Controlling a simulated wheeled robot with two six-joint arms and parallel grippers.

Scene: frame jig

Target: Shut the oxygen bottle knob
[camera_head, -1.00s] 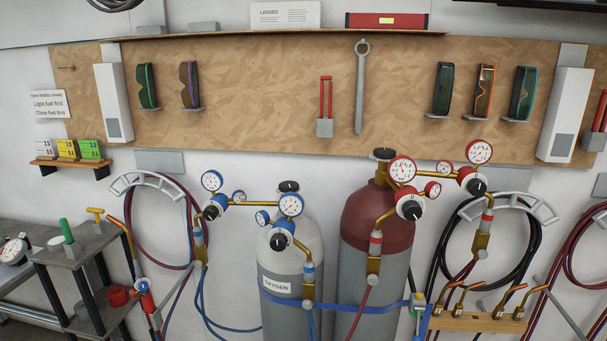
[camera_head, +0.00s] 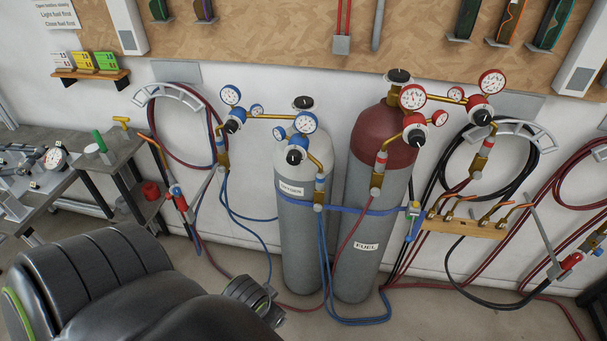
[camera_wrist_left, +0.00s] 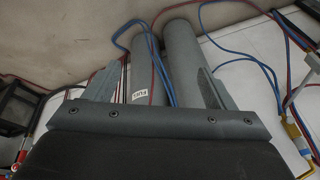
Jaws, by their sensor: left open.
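The oxygen bottle (camera_head: 300,220) is a grey cylinder with a pale top and an OXYGEN label, standing upright against the wall. Its black knob (camera_head: 303,102) sits on top, behind the blue-rimmed gauges (camera_head: 305,122). I cannot tell how far the knob is turned. My left arm fills the lower left of the head view, its end low and in front of the bottle. In the left wrist view my left gripper (camera_wrist_left: 160,68) is open and empty, its fingers apart with both bottles beyond, seen upside down. My right gripper is not in view.
The red-topped fuel bottle (camera_head: 372,225) stands just right, its black knob (camera_head: 398,75) on top. A blue strap (camera_head: 340,208) crosses both bottles. Hoses hang around them and lie on the floor. A grey workbench (camera_head: 45,195) stands at left, a torch-tip rack (camera_head: 465,228) at right.

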